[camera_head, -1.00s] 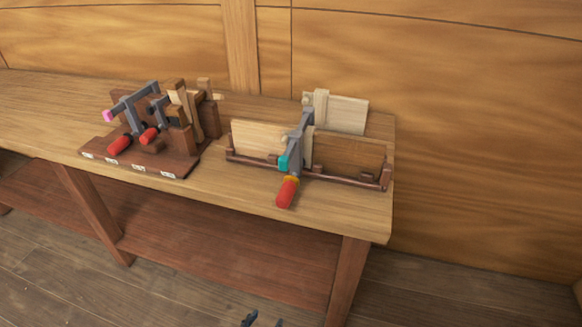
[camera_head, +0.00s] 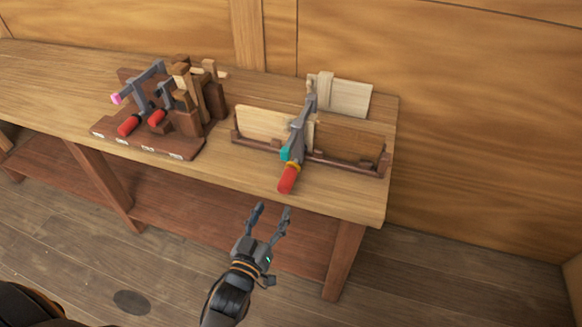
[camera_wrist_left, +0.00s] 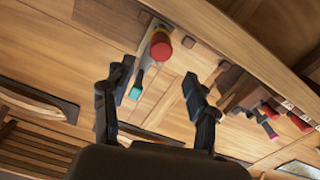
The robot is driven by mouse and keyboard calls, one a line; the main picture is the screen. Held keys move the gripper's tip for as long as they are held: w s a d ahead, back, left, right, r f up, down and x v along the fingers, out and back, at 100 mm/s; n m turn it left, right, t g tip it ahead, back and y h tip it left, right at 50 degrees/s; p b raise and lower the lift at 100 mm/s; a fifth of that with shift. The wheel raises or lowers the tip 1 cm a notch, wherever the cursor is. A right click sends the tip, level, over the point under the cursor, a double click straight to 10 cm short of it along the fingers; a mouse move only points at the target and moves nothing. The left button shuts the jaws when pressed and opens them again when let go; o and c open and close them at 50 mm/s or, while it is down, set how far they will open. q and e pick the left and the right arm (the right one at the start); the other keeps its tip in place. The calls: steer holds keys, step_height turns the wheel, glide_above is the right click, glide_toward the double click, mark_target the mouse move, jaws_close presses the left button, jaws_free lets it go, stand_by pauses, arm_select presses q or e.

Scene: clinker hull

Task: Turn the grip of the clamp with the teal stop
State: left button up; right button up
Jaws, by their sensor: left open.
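The clamp with the teal stop (camera_head: 286,154) sits on the bench, its grey bar set across wooden boards in a brown rack. Its red grip (camera_head: 289,179) points toward the bench's front edge. My left gripper (camera_head: 274,207) is open and empty, in front of and below the bench edge, apart from the grip. In the left wrist view the red grip (camera_wrist_left: 161,47) and the teal stop (camera_wrist_left: 136,88) show beyond and between the open fingers (camera_wrist_left: 158,82). My right gripper is not in view.
A dark wooden stand (camera_head: 150,142) at the left of the bench (camera_head: 225,168) holds other clamps with red grips and a pink stop (camera_head: 116,99). Boards (camera_head: 348,145) stand in the rack. A pale block (camera_head: 342,96) stands behind. The space before the bench front is free.

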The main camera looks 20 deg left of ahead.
mark_target(289, 178)
arm_select(q)
steer(key=w, duration=0.3)
steer(key=w+p, duration=0.1)
steer(key=w, duration=0.7)
steer(key=shift+w+d+f+p, duration=0.1)
steer(key=shift+d+p, duration=0.15)
steer(key=shift+p, duration=0.05)
steer(key=shift+w, duration=0.85)
steer(key=c, duration=1.2)
steer(key=shift+o, duration=0.2)
steer(key=shift+m, duration=2.7)
steer(key=shift+b, duration=0.3)
